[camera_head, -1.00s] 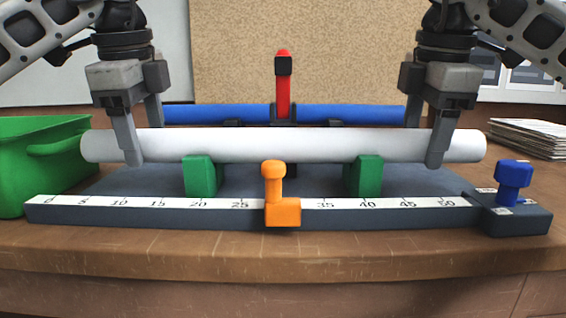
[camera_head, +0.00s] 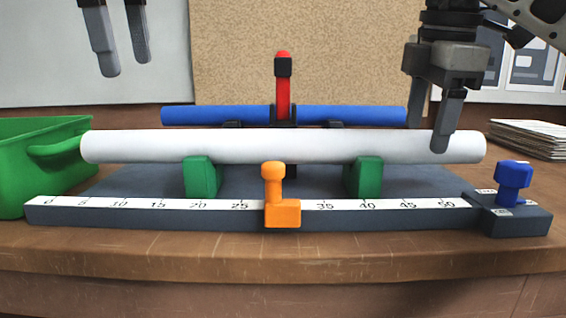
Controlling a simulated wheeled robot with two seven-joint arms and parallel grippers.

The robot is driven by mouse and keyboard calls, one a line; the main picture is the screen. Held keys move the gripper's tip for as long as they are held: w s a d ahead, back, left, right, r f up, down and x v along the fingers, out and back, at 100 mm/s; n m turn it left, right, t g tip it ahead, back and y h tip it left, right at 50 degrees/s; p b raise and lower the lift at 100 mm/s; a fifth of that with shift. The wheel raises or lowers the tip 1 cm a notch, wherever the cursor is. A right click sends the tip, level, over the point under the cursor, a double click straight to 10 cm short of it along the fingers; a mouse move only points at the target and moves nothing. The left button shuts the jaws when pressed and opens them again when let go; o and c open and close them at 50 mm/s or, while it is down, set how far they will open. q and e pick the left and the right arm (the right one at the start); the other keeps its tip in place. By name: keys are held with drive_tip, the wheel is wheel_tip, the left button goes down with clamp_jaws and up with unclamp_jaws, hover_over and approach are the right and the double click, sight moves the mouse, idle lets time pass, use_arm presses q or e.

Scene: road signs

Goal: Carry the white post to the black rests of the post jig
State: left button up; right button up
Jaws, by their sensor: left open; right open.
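The white post (camera_head: 270,146) lies level across two green rests, the left one (camera_head: 201,176) and the right one (camera_head: 363,177), on the dark post jig (camera_head: 130,181). A blue post (camera_head: 220,114) lies behind it on the black rests (camera_head: 336,124), which are partly hidden. A red clamp (camera_head: 283,95) stands at the middle of the blue post. My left gripper (camera_head: 125,65) is open and empty, above and clear of the white post's left part. My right gripper (camera_head: 428,134) is open, with one finger in front of the white post's right part and the other behind it.
An orange stop (camera_head: 275,190) sits on the ruler strip (camera_head: 160,202) at the jig's front. A blue knob (camera_head: 514,180) stands at its right end. A green bin (camera_head: 40,150) is at left, close to the post's end. Papers (camera_head: 528,137) lie at right.

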wheel_tip(320, 180, up, 10)
drive_tip(key=s, duration=0.2)
drive_tip(key=shift+f, duration=0.25)
